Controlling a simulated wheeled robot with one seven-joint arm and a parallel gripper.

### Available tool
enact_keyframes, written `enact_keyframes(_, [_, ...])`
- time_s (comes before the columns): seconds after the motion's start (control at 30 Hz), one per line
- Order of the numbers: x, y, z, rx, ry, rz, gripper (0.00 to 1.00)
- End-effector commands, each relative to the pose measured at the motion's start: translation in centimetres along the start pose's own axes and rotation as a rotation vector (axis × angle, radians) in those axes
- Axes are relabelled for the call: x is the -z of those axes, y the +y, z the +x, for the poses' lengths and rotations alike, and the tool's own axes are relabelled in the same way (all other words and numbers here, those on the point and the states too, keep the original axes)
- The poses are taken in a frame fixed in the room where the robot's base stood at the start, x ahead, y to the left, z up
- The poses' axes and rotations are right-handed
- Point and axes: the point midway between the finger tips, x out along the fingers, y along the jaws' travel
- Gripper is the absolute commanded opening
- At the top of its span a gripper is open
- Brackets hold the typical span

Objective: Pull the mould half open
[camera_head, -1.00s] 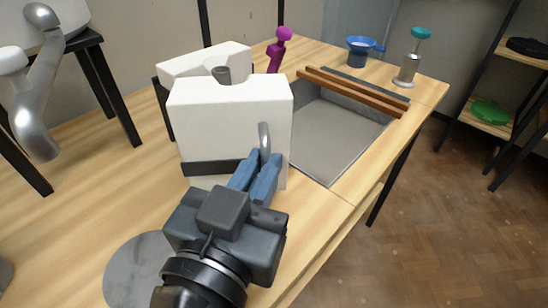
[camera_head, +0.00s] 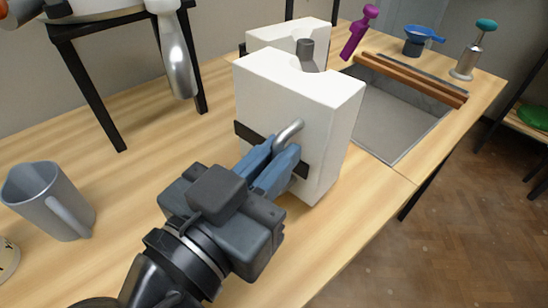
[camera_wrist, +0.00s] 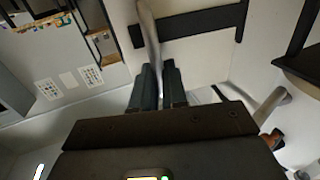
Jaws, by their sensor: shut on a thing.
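The near mould half (camera_head: 282,100) is a white upright block with a black band around it and a curved metal handle (camera_head: 292,131) on its near face. The far mould half (camera_head: 265,36) is a similar white block behind it, mostly hidden. A grey cylinder (camera_head: 306,48) shows at the top between the halves. My gripper (camera_head: 283,160) has blue fingers shut on the handle. In the wrist view my gripper (camera_wrist: 158,78) closes around the handle (camera_wrist: 149,35), in front of the black band (camera_wrist: 190,22). How wide the gap between the halves is, I cannot tell.
A grey jug (camera_head: 45,200) stands on the wooden table at left. A black-legged stand (camera_head: 90,85) is at the back left. A purple tool (camera_head: 358,35), blue funnel (camera_head: 418,40) and teal-topped tool (camera_head: 470,55) stand beyond.

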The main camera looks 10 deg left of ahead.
Motion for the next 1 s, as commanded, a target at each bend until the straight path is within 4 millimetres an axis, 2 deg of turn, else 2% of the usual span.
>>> enact_keyframes(0.43, [0.05,-0.27,0.52,0.003,0.002,-0.003,0.00])
enact_keyframes(0.47, [0.05,-0.26,0.53,0.003,0.002,-0.003,0.15])
enact_keyframes(0.7, [0.07,-0.21,0.38,0.004,0.003,-0.001,0.38])
enact_keyframes(1.0, [0.34,-0.13,0.25,0.003,0.002,0.000,0.38])
